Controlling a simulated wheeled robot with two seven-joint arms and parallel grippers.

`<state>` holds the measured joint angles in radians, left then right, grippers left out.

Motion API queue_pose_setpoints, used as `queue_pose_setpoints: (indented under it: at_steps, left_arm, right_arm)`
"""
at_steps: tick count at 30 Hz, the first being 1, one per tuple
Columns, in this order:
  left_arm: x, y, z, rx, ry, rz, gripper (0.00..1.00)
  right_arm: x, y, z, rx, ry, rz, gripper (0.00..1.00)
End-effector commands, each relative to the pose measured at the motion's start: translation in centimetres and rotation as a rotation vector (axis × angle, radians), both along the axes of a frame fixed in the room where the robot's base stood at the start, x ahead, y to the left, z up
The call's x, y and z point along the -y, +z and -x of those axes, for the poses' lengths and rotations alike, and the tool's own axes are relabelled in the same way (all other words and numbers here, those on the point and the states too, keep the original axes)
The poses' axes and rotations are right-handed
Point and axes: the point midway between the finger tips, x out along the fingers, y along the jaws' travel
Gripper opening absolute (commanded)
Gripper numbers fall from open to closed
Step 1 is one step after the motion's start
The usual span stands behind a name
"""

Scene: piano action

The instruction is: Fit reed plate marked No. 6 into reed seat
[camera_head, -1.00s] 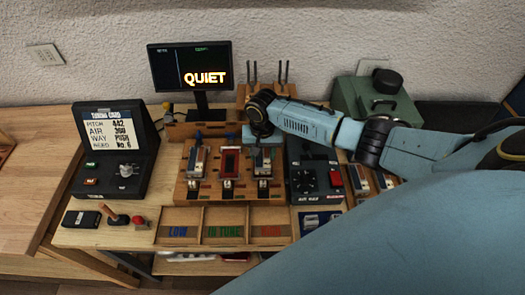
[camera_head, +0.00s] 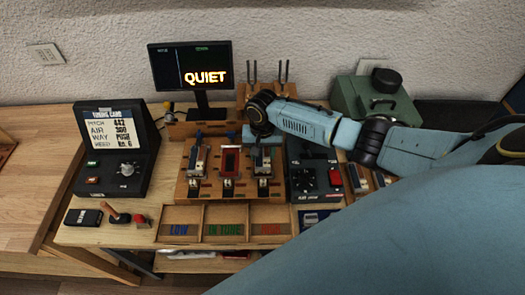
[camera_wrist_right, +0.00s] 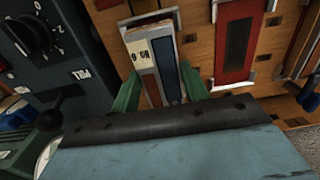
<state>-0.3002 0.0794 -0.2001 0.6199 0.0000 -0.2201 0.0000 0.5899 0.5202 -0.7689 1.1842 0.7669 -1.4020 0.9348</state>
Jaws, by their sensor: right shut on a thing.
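My right gripper (camera_head: 258,130) reaches over the right-hand position of the wooden reed stand (camera_head: 212,190). In the right wrist view its green fingers (camera_wrist_right: 161,92) are shut on a reed plate (camera_wrist_right: 142,58) with a cream label reading No. 6, upside down. The plate lies along the right-hand position, near a silver bracket (camera_wrist_right: 150,20). I cannot tell whether it sits fully down. The middle position holds a red piece in a pale frame (camera_head: 230,160), also seen in the wrist view (camera_wrist_right: 234,48). Another plate (camera_head: 197,158) lies at the left-hand position. My left gripper is out of view.
A dark box with a knob (camera_head: 304,180) stands close to the right of the stand. A tray marked LOW and IN TUNE (camera_head: 225,212) is in front. The tuning card box (camera_head: 118,150) is at left, and a monitor (camera_head: 190,68) reading QUIET stands behind.

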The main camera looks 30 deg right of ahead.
Motion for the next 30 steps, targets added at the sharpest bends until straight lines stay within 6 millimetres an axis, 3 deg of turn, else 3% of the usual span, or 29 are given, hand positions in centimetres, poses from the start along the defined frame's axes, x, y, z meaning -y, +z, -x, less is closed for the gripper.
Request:
queue_pose_setpoints:
  at_steps: [30]
  left_arm:
    - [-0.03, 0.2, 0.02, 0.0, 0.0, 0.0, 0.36]
  right_arm:
    - [0.07, -0.59, -0.03, -0.001, -0.001, 0.001, 0.2]
